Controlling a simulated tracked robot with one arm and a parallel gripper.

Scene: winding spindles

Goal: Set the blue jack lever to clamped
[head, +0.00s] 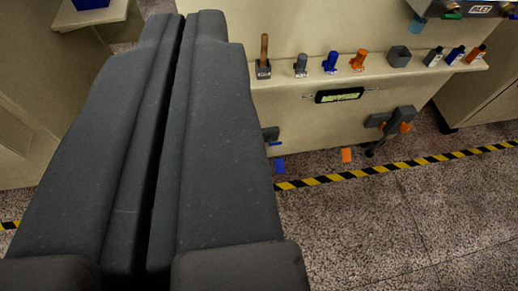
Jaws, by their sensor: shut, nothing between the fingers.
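My gripper (184,20) fills the left and middle of the head view, its two dark grey fingers shut against each other with nothing between them. Low on the beige machine front, just right of the fingers, a dark bracket (271,133) with a blue strip (275,144) shows partly. A blue piece (279,166) sits below it near the floor. The rest of this blue assembly is hidden behind my right finger, and I cannot make out its lever or its position. My gripper is not seen touching it.
A similar dark assembly with orange parts (405,127) and a hanging dark lever (378,140) is at right. A small green display (339,96) is below. Speckled floor (400,220) is clear beyond the yellow-black stripe (320,181).

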